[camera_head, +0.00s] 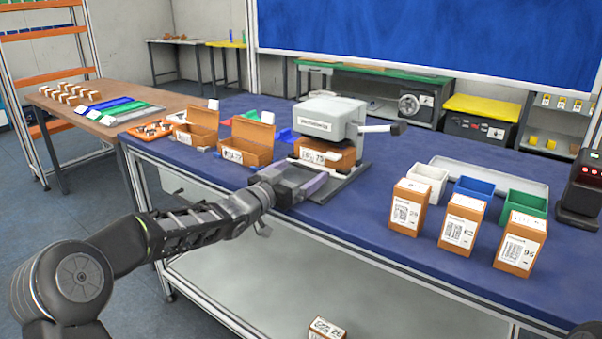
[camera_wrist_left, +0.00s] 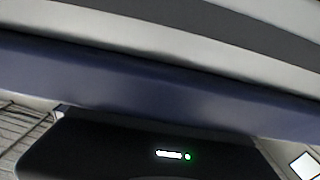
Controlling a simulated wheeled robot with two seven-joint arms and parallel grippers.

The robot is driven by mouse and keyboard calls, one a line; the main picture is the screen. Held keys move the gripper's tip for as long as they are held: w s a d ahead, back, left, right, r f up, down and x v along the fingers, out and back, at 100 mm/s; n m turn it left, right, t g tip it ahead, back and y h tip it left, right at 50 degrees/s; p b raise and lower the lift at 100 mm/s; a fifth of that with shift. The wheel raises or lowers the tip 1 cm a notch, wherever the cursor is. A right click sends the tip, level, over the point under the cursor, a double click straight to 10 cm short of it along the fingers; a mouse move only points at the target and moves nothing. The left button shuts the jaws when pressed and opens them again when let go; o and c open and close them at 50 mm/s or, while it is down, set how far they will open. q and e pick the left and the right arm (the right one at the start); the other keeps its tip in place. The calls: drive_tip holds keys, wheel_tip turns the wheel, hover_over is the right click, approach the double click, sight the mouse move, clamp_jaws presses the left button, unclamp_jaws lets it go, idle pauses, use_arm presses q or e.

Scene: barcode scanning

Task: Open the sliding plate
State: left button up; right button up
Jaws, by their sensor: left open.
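A light grey machine (camera_head: 328,118) with a dark side handle (camera_head: 397,128) stands on the blue table. A labelled brown box (camera_head: 325,153) sits under its head. A flat grey plate (camera_head: 347,183) shows at the machine's foot; I cannot tell whether this is the sliding plate. My left gripper (camera_head: 306,184) is open, low in front of the machine and close to the plate. Whether it touches the plate is unclear. The left wrist view shows only a dark body with a small light, a blue band and grey bands, too close to make out. My right gripper is not in view.
Open brown boxes (camera_head: 248,143) stand left of the machine. Three labelled cartons (camera_head: 460,224), white, blue and green bins (camera_head: 474,190) and a dark scanner-like device (camera_head: 580,192) stand at the right. Another carton (camera_head: 326,330) shows at the bottom edge. The table between machine and cartons is clear.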

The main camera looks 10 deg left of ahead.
use_arm(q)
drive_tip(key=shift+w+d, duration=0.2)
drive_tip(key=shift+w, duration=0.25)
drive_tip(key=shift+c, duration=0.3)
